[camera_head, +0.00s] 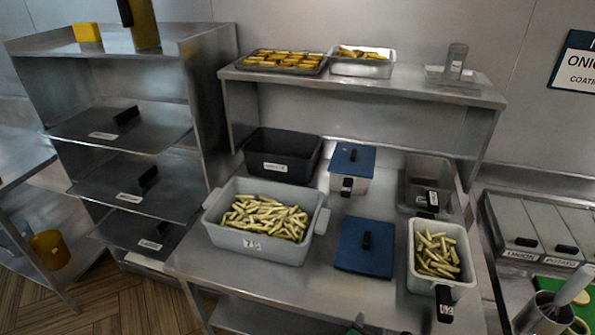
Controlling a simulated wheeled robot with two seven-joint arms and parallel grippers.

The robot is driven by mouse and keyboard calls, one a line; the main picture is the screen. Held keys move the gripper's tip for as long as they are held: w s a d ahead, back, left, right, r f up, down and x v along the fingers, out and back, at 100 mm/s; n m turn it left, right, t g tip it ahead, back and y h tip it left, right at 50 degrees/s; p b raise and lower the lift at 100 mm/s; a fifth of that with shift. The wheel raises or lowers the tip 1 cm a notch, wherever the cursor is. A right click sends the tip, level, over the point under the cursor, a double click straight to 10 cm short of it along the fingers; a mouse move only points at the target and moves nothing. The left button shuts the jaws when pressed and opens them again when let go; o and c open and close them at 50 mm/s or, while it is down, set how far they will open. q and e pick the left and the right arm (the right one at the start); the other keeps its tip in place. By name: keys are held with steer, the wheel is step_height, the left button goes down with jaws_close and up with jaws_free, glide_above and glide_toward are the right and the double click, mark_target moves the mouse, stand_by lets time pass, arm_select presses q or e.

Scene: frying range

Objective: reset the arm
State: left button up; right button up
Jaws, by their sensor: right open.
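Only small dark tips of my right gripper (380,332) seem to show at the bottom edge, in front of the worktable. They are apart with nothing seen between them, and the rest of it is cut off. My left gripper is not in view. The steel worktable (300,287) in front holds a large grey tub (262,252) of cut fries and a smaller handled container (463,262) of fries at the right. A blue lid (363,262) with a black handle lies between them.
Behind are a black bin (283,150), a blue-lidded container (350,165) and an empty grey container (425,170). A raised shelf (400,86) holds a tray of fried pieces (285,61). A shelf rack (190,75) stands left; lidded bins (535,220) and a metal cup (535,318) stand right.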

steer(key=s+d+f+m+g+y, duration=0.2)
steer(key=s+d+m+g, duration=0.2)
steer(key=s+m, duration=0.65)
steer(key=s+d+f+m+g+y, duration=0.25)
steer(key=s+d+m+g, duration=0.2)
steer(key=m, duration=1.05)
steer(key=s+f+x, duration=0.1)
steer(key=s+x, duration=0.2)
steer(key=x, duration=1.2)
steer(key=s+d+f+x, duration=0.1)
steer(key=s+x, duration=0.3)
steer(key=x, duration=1)
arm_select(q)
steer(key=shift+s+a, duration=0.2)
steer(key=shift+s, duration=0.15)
arm_select(e)
steer(key=s+d+f+g, duration=0.1)
steer(key=s+f, duration=0.8)
steer(key=f, duration=0.1)
steer(key=s+d+f, duration=0.2)
steer(key=s+f, duration=0.8)
steer(key=f, duration=0.1)
steer(key=shift+s+d+g+h, duration=0.25)
steer(key=shift+d+g+h, duration=0.1)
steer(key=shift+h, duration=0.1)
